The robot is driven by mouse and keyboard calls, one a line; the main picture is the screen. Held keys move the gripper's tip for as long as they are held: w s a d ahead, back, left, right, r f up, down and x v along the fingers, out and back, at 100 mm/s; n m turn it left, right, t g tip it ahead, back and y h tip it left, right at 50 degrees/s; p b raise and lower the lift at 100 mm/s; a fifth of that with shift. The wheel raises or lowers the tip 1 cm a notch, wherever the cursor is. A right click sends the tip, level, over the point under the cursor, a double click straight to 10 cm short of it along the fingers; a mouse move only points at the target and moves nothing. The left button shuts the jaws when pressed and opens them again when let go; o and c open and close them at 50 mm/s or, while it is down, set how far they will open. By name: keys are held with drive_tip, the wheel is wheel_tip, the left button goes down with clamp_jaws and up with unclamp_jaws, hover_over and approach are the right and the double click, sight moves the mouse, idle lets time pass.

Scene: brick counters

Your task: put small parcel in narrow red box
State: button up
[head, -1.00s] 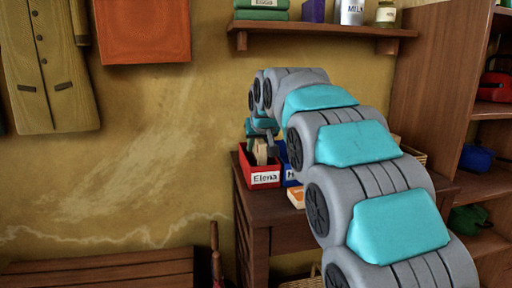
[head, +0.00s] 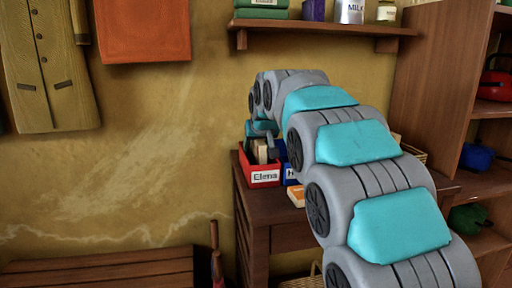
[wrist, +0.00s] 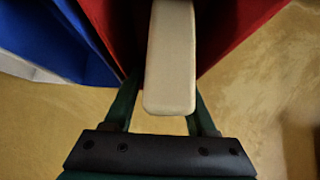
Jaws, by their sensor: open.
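The narrow red box (head: 265,179), labelled "Elena", stands on the small wooden table against the wall. A beige block, which looks like the small parcel (head: 262,156), stands up inside it. My gripper (head: 262,150) is at the mouth of the red box, around the parcel's upper part. In the wrist view the parcel (wrist: 170,60) lies between my two open fingers (wrist: 165,100), with a visible gap at its left side. The red box (wrist: 225,35) shows behind it. The parcel's lower end is hidden.
A blue box (head: 291,174) stands directly right of the red box, partly behind my arm. An orange item (head: 297,196) lies on the wooden table (head: 258,208) in front. A wall shelf (head: 325,29) with jars hangs above. A bookcase (head: 430,90) stands at right.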

drive_tip(key=shift+r, duration=0.25)
drive_tip(key=b+v, duration=0.1)
drive_tip(key=v, duration=1.1)
drive_tip(key=shift+f, duration=0.1)
